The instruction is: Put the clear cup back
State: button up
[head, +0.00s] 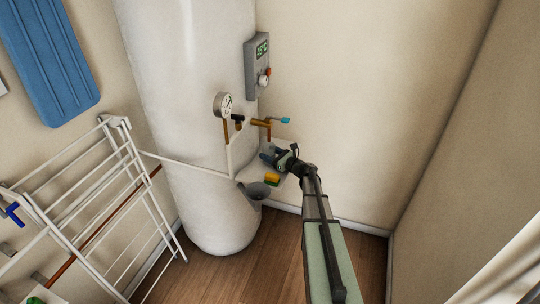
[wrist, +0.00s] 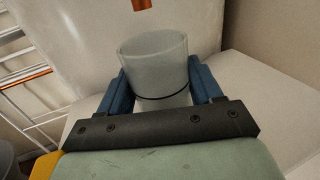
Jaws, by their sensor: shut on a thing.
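The clear cup (wrist: 155,65) is upright between the two blue fingers of my gripper (wrist: 162,92) in the wrist view, with a dark band around it. My gripper is shut on it. In the head view my gripper (head: 272,156) is at the small white shelf (head: 287,165) beside the tank, and the cup is too small or hidden to make out there. Whether the cup touches the shelf surface (wrist: 260,85) cannot be told.
The tall white tank (head: 195,110) with a gauge (head: 223,104) and brass valve pipes stands just left of my gripper. A yellow sponge-like thing (head: 272,179) and a grey bucket (head: 253,193) are close by. A drying rack (head: 95,195) is at left. Floor at right is clear.

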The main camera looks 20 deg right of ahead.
jog(key=shift+f, duration=0.3)
jog(key=o, duration=1)
jog(key=shift+o, duration=0.2)
jog(key=shift+r, duration=0.15)
jog(key=shift+s+d, duration=0.15)
jog(key=shift+s, duration=0.15)
jog(key=v, duration=1.1)
jog(key=shift+s, duration=0.2)
jog(key=shift+d, duration=0.1)
